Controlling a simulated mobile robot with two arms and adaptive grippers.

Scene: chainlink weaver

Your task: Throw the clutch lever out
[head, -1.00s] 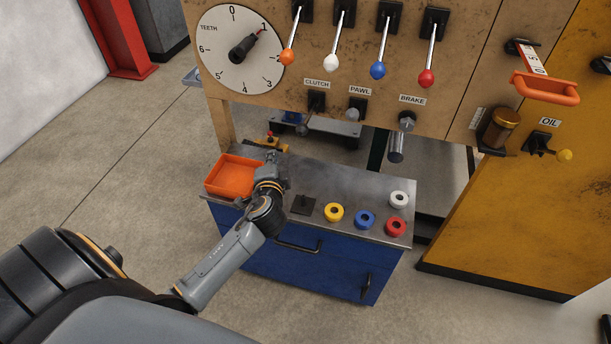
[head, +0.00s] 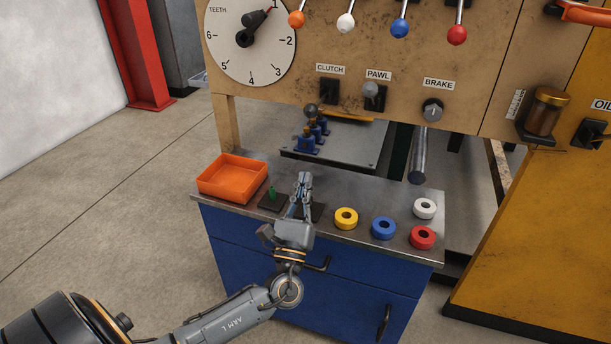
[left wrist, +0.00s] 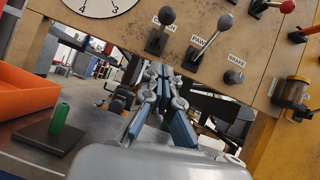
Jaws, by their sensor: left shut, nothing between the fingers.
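In the left wrist view the clutch lever (left wrist: 167,16) has a dark round knob and a short stem, left of the grey-knobbed pawl lever (left wrist: 212,38). My left gripper (head: 304,176) is shut and empty over the bench, below and in front of the panel, apart from the lever. Its closed fingers also show in the left wrist view (left wrist: 158,72), below the clutch mount. My right gripper is not in view.
The bench (head: 340,222) bears an orange tray (head: 262,178), a dark pad with a green peg (head: 272,193), and yellow (head: 346,218), blue (head: 383,228), red (head: 422,237) and white (head: 425,209) rings. The brake knob (head: 432,110) is right of the pawl lever. A dial (head: 250,62) is upper left.

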